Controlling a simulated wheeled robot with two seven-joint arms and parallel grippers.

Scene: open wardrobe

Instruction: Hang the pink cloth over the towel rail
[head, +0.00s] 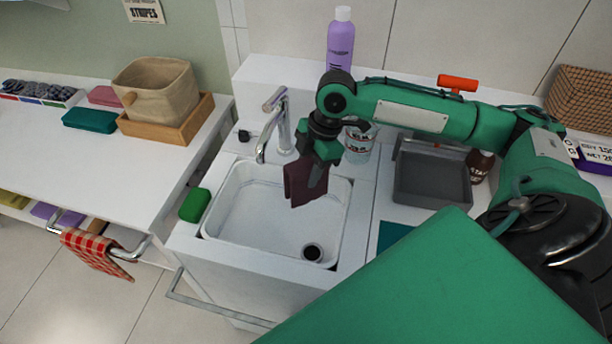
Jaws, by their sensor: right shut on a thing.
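My right gripper (318,165) is above the sink basin, pointing down and shut on a dark maroon cloth (303,186). The cloth hangs from the fingers over the basin and partly hides them. Its colour looks dark purplish rather than clear pink. A bare metal rail (215,309) runs along the front of the sink cabinet, below the basin. Another metal rail (131,252) at the left carries a red checked cloth (92,249). A folded pink item (104,95) lies on the left counter. My left gripper is not in view.
The white sink (230,232) has a tall tap (281,129) at its back left and a green sponge (195,204) on its left edge. A purple bottle (341,42) stands behind. A grey tray (432,178) sits right of the basin. A beige basket (158,90) stands left.

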